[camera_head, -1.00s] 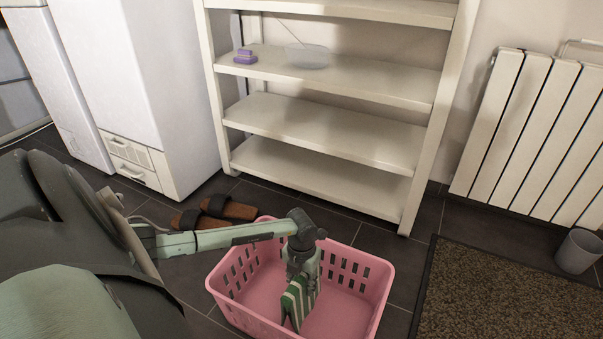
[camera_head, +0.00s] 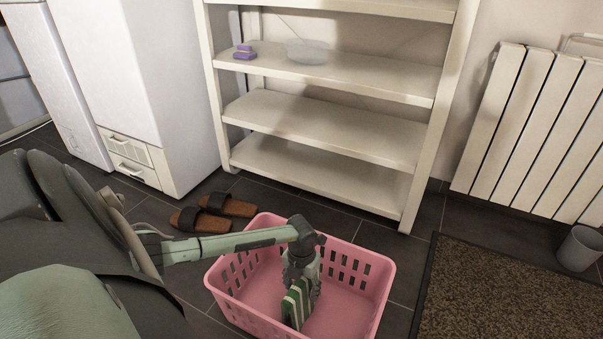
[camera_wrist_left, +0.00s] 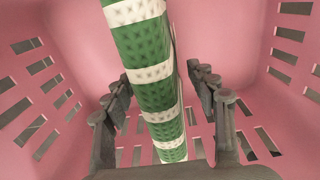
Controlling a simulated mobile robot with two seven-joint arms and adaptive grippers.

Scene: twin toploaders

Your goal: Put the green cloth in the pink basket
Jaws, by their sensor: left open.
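The green cloth (camera_head: 297,305), with white stripes, is inside the pink basket (camera_head: 228,298), folded into a narrow strip. My left gripper (camera_head: 301,285) points down into the basket, just over the cloth. In the left wrist view, the green cloth (camera_wrist_left: 152,75) runs between the two spread fingers of my left gripper (camera_wrist_left: 160,92), with gaps at both sides. The basket's pink walls (camera_wrist_left: 50,25) surround them there. Whether the cloth's lower end touches the basket floor is hard to tell. My right gripper is not in view.
Brown sandals (camera_head: 215,211) lie on the dark floor behind my left arm. A white shelf unit (camera_head: 330,120) stands behind the basket, with a radiator (camera_head: 530,130) at the right. A dark mat (camera_head: 500,295) lies right of the basket, near a grey bin (camera_head: 579,248).

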